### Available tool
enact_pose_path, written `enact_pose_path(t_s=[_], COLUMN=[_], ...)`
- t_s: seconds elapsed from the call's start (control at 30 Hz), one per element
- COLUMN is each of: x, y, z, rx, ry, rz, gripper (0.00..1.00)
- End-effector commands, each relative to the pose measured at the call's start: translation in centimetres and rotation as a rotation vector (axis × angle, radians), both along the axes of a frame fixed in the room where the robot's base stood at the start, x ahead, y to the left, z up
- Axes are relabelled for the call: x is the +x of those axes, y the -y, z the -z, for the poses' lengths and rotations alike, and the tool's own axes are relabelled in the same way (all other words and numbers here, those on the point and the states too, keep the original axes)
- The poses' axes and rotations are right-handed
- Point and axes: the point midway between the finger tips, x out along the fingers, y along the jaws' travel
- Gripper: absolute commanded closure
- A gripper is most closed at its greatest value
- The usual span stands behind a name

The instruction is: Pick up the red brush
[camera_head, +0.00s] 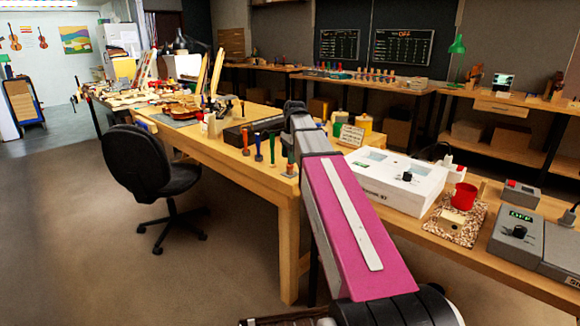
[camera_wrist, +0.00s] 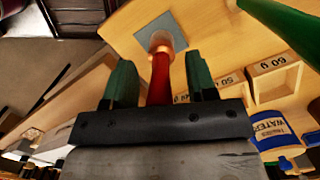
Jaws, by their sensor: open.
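The red brush (camera_wrist: 160,80) shows in the wrist view as a red handle with a shiny copper-coloured end, beside a grey square on the light wooden surface. My gripper (camera_wrist: 159,64) is open, with one dark green finger on each side of the red handle. Gaps show between the handle and both fingers, and the handle's lower part is hidden behind the gripper's dark bar. In the head view my arm reaches over the bench and hides most of the gripper area. Several upright tools with coloured handles stand left of the arm there; I cannot tell which is this brush.
In the head view a white device (camera_head: 400,183) and a red cup (camera_head: 464,196) stand right of my arm. A black chair (camera_head: 140,165) stands left.

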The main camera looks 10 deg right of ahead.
Motion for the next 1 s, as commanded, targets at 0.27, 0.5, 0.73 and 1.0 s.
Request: enact_pose_path(t_s=[0.27, 0.5, 0.73, 1.0], x=[0.0, 0.0, 0.1, 0.1], y=[0.0, 0.0, 0.0, 0.0], z=[0.0, -0.1, -0.4, -3.2], rx=[0.0, 0.0, 0.0, -0.001], ry=[0.0, 0.001, 0.001, 0.002], rz=[0.0, 0.0, 0.0, 0.0], gripper=[0.87, 1.0, 1.0, 1.0])
